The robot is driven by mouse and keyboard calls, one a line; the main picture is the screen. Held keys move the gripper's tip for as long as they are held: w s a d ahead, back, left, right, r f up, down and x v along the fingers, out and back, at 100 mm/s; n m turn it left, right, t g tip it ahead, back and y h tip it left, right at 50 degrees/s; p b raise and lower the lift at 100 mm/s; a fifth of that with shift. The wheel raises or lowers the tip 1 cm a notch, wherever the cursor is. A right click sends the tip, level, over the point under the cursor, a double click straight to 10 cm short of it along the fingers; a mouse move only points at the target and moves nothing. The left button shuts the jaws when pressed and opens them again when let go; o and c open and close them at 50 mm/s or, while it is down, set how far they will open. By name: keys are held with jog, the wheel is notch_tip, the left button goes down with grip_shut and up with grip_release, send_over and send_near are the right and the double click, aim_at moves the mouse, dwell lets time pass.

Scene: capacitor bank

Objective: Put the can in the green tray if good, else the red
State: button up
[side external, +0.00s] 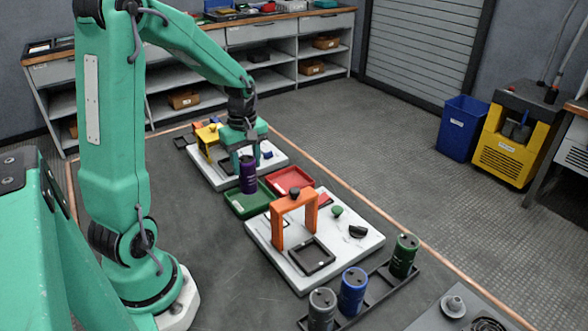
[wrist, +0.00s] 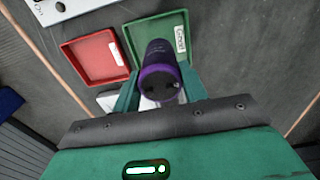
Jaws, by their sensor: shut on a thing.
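A purple can (side external: 248,178) with a dark body is upright in my gripper (side external: 246,158), which is shut on it. In the wrist view the can (wrist: 158,75) shows its purple-rimmed end with dark terminals, between the teal fingers. The green tray (side external: 240,209) is just below the can in the side view; how high the can is above it is hard to tell. In the wrist view the green tray (wrist: 132,32) carries a white label and lies behind the can. The red tray (side external: 290,180) is beside it and looks empty; it also shows in the wrist view (wrist: 93,58).
A white plate with an orange arch (side external: 293,205) stands in front of the trays. A second white plate with a yellow fixture (side external: 205,135) is behind my gripper. A rack holds a grey can (side external: 321,310), a blue can (side external: 353,292) and a green can (side external: 403,256).

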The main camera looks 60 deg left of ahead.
aim_at(247, 172)
jog(key=shift+f, duration=1.8)
jog(key=shift+f, duration=0.1)
jog(key=o, duration=1.1)
jog(key=shift+o, duration=0.2)
notch_tip(247, 172, up, 12)
jog(key=shift+r, duration=0.1)
jog(key=shift+d, duration=0.1)
